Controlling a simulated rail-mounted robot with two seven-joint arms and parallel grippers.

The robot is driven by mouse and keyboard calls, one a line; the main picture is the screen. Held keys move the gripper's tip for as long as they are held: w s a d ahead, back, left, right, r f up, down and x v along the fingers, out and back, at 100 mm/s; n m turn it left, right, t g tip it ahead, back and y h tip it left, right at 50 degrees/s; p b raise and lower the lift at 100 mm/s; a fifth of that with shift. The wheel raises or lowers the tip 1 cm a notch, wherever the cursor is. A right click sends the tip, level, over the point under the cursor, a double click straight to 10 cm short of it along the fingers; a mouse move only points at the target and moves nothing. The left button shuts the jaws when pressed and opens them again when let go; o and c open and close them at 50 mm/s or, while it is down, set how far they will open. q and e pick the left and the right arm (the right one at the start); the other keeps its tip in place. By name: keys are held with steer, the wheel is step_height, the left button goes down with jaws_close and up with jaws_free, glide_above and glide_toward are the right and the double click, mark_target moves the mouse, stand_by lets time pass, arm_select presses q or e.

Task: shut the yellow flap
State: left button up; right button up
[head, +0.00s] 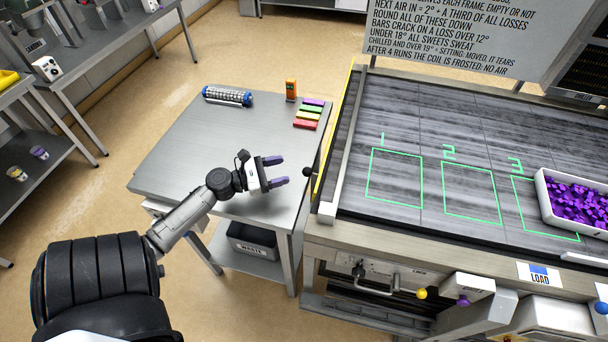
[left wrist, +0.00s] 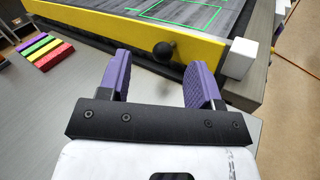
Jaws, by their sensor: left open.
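The yellow flap (head: 334,128) shows in the head view as a thin yellow strip along the left end of the dark bed. A black knob (head: 307,172) sticks out from it toward the left. In the left wrist view the flap (left wrist: 100,33) is a long yellow board, with the round knob (left wrist: 163,51) near its right end. My left gripper (head: 281,171) is open and empty above the steel table, its purple fingers pointing at the knob. In the left wrist view the knob appears between the fingertips (left wrist: 159,63), apparently beyond them. My right gripper is not in view.
The steel table (head: 190,150) holds a blue-capped cylinder (head: 228,96), an orange device (head: 291,90) and several coloured bars (head: 308,114). A waste bin (head: 252,241) sits below. A white tray of purple pieces (head: 575,202) lies on the bed (head: 395,215) at right.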

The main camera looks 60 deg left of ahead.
mark_target(304, 173)
arm_select(q)
step_height(304, 173, down, 4)
steer(key=shift+b, duration=0.35)
steer(key=x, duration=0.5)
steer(key=shift+w+d+r+p, duration=0.1)
steer(key=shift+w+r+p, duration=0.1)
steer(key=shift+w+p, duration=0.2)
steer(key=shift+x, duration=0.9)
